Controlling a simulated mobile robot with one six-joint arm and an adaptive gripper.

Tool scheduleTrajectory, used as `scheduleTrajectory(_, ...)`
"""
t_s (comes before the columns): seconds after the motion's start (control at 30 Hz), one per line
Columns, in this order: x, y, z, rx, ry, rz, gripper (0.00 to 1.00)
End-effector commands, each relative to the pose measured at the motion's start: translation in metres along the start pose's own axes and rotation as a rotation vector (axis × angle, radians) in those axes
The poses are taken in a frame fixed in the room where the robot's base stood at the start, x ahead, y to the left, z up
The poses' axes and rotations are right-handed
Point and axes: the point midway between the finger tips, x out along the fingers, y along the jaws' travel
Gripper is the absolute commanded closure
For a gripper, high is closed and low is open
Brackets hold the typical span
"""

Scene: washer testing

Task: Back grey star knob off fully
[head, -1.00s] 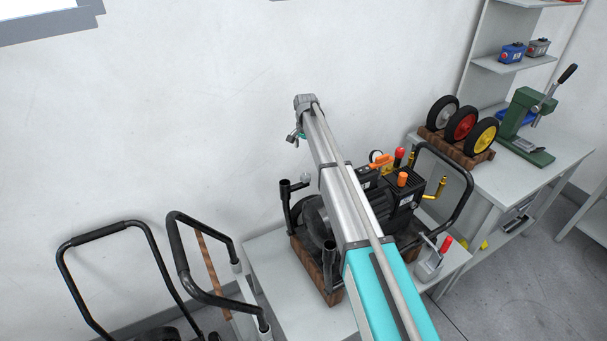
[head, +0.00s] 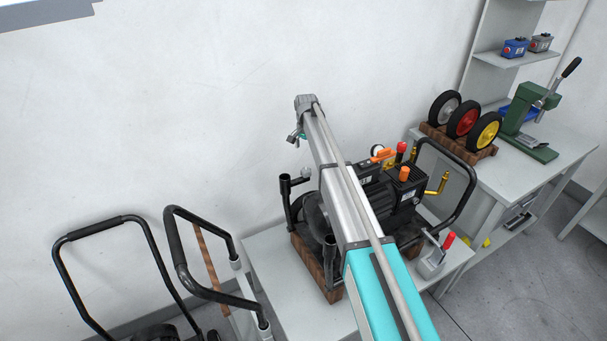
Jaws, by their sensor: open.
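A small grey knob (head: 306,173) shows beside a black upright tube (head: 285,185) at the left end of the pressure washer (head: 390,198). It is too small to make out a star shape. The washer sits on wooden blocks (head: 317,268) on a light grey bench. My arm reaches across the washer and hides part of it. My gripper (head: 293,137) is small in the view at the arm's far end, up and left of the knob and apart from it. Its jaws are open, and I see nothing held in them.
Three wheels (head: 463,118) and a green press (head: 525,125) stand on the right table. The wall behind is bare.

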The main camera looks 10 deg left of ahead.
Motion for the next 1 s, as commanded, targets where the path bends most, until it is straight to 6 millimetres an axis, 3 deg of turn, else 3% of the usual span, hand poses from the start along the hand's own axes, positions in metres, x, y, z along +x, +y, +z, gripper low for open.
scheduleTrajectory(1.0,0.084,0.001,-0.001,0.001,0.000,0.000,0.06)
